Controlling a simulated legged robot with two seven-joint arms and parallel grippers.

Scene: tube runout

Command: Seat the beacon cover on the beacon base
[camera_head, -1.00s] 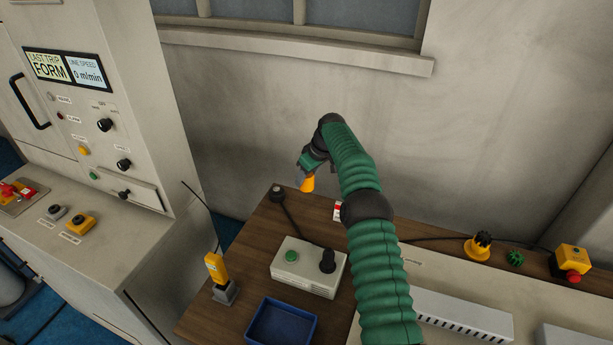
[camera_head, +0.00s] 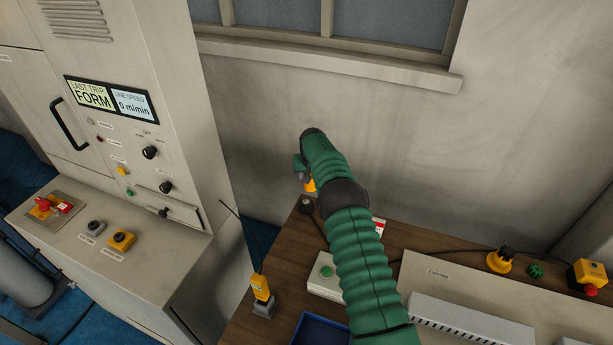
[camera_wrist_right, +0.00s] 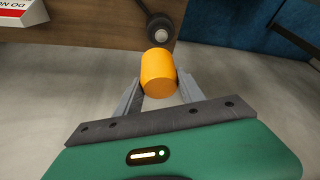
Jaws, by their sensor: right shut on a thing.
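The orange cylindrical cover (camera_wrist_right: 158,72) is held between the two grey fingers of my right gripper (camera_wrist_right: 157,92). In the head view my right arm hides most of this gripper, and only a bit of the orange cover (camera_head: 310,185) shows below it. The cover is in the air near the back left corner of the wooden table. I cannot surely tell the beacon base; a yellow piece with a black top (camera_head: 499,261) stands at the back right of the table, apart from the cover. My left gripper is not in view.
A black round head on a thin stalk (camera_wrist_right: 160,28) is close beyond the cover. The wall stands behind.

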